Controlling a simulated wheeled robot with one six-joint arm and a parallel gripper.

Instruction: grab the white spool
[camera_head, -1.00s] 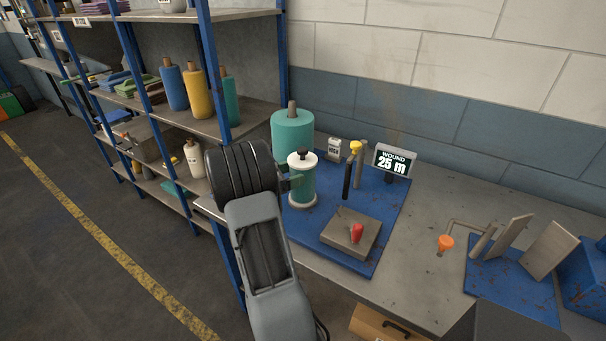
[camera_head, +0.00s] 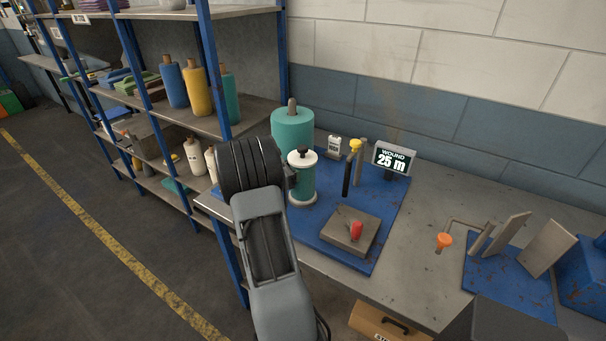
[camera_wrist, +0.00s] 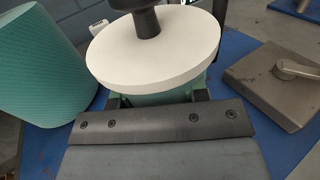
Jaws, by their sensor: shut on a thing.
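The white spool (camera_head: 302,159) has white end flanges, a dark knob on top and teal winding between the flanges. It stands upright on the blue mat (camera_head: 341,256) of the bench. In the wrist view its white top flange (camera_wrist: 155,50) fills the upper middle. My gripper (camera_wrist: 158,101) is shut on the spool's teal middle, just under the top flange. The fingertips are mostly hidden by the flange and the gripper body. In the head view my wrist covers the left side of the spool.
A large teal roll (camera_head: 292,133) stands close behind the spool. A blue-post shelf (camera_head: 215,75) is at left.

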